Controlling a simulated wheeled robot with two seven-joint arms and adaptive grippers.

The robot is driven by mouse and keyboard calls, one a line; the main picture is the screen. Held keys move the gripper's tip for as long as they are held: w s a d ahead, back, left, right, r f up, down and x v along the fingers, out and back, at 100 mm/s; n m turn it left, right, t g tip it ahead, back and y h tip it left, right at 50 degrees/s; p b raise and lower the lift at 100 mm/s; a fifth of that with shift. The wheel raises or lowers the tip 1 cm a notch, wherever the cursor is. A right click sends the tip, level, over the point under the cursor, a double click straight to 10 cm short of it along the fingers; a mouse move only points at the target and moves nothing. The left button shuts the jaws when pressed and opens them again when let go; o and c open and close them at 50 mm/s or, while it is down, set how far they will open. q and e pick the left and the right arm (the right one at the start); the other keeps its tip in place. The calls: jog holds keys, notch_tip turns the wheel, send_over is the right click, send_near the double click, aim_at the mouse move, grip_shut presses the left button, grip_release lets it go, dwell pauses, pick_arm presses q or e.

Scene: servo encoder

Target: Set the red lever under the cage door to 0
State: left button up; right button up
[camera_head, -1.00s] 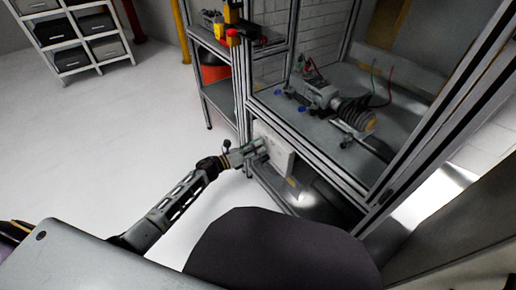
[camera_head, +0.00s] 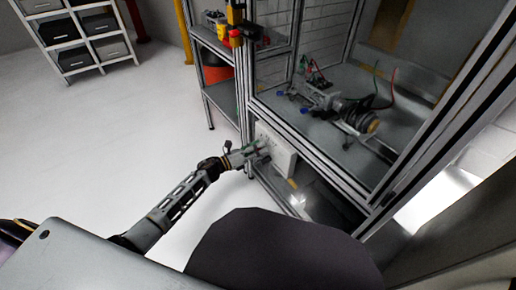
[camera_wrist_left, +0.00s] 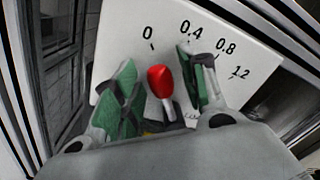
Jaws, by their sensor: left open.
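The red lever (camera_wrist_left: 161,80) stands out from a white panel (camera_wrist_left: 115,30) printed with 0, 0.4, 0.8 and 1.2. In the left wrist view its knob points roughly toward the 0 mark. My left gripper (camera_wrist_left: 163,82) is open, with one green-padded finger on each side of the lever and a visible gap to the knob on both sides. In the head view the left gripper (camera_head: 262,150) is in front of the white panel (camera_head: 284,158), low on the cage frame; the lever cannot be made out there. My right gripper is not in view.
The cage frame (camera_head: 320,152) rises around the panel, with a motor assembly (camera_head: 345,112) on the bench above. A shelf (camera_head: 222,97) with a red bin (camera_head: 216,74) stands to the left. The floor (camera_head: 100,140) at left is clear.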

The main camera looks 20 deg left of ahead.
pick_arm(q)
jog(key=v, duration=1.2)
dwell(0.3)
jog(key=shift+w, duration=0.1)
jog(key=shift+w, duration=0.1)
dwell(0.5)
